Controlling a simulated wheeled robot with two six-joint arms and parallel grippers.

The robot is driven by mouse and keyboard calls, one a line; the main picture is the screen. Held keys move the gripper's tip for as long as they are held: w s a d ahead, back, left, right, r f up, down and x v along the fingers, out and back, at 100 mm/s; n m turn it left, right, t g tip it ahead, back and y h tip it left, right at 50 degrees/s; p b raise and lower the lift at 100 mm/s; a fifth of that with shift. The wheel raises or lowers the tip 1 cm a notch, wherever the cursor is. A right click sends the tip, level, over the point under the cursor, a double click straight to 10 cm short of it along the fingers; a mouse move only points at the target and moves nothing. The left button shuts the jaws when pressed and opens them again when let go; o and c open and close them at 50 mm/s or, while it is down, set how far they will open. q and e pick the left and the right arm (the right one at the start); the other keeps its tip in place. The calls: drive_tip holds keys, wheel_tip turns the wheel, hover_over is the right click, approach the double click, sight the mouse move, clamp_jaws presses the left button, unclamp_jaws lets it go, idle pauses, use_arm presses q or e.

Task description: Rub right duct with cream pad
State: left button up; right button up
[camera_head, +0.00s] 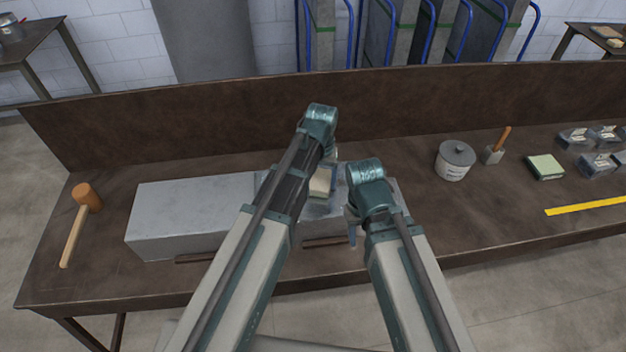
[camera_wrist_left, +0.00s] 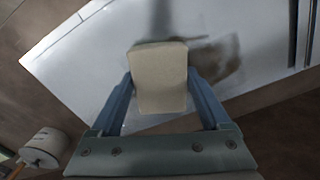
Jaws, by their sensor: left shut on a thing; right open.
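The grey sheet-metal duct work (camera_head: 185,215) lies along the bench, and its right part is largely hidden behind my arms. My left gripper (camera_head: 325,180) is shut on the cream pad (camera_head: 320,183) over that right part. In the left wrist view the cream pad (camera_wrist_left: 158,80) sits between the two fingers, over the pale duct surface (camera_wrist_left: 85,65). A dark smudge (camera_wrist_left: 222,58) marks the metal just right of the pad. Whether the pad touches the metal I cannot tell. My right gripper (camera_head: 352,226) is open and empty at the front side of the duct, partly hidden by its own wrist.
A mallet (camera_head: 82,215) lies at the bench's left end. A raised board (camera_head: 220,125) backs the bench.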

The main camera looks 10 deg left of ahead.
sight(343, 185)
use_arm(q)
drive_tip(key=shift+d, duration=0.15)
drive_tip(key=shift+w+d+f, duration=0.1)
drive_tip(key=shift+w+d, duration=0.15)
drive_tip(key=shift+d, duration=0.55)
drive_tip(key=shift+w+d, duration=0.2)
drive_tip(key=shift+d, duration=0.55)
drive_tip(key=shift+w+d, duration=0.3)
drive_tip(key=shift+d, duration=0.6)
drive_tip(key=shift+w+d, duration=0.25)
drive_tip(key=shift+d, duration=0.65)
drive_tip(key=shift+s+a, duration=0.15)
drive_tip(key=shift+a, duration=0.1)
drive_tip(key=shift+s+a, duration=0.2)
drive_tip(key=shift+a, duration=0.6)
drive_tip(key=shift+s+a, duration=0.2)
drive_tip(key=shift+a, duration=0.6)
drive_tip(key=shift+s+a, duration=0.3)
drive_tip(key=shift+a, duration=0.5)
drive_tip(key=shift+s+a, duration=0.25)
drive_tip(key=shift+a, duration=0.55)
drive_tip(key=shift+s+a, duration=0.2)
drive_tip(key=shift+a, duration=0.7)
drive_tip(key=shift+s+a, duration=0.2)
drive_tip(key=shift+a, duration=0.65)
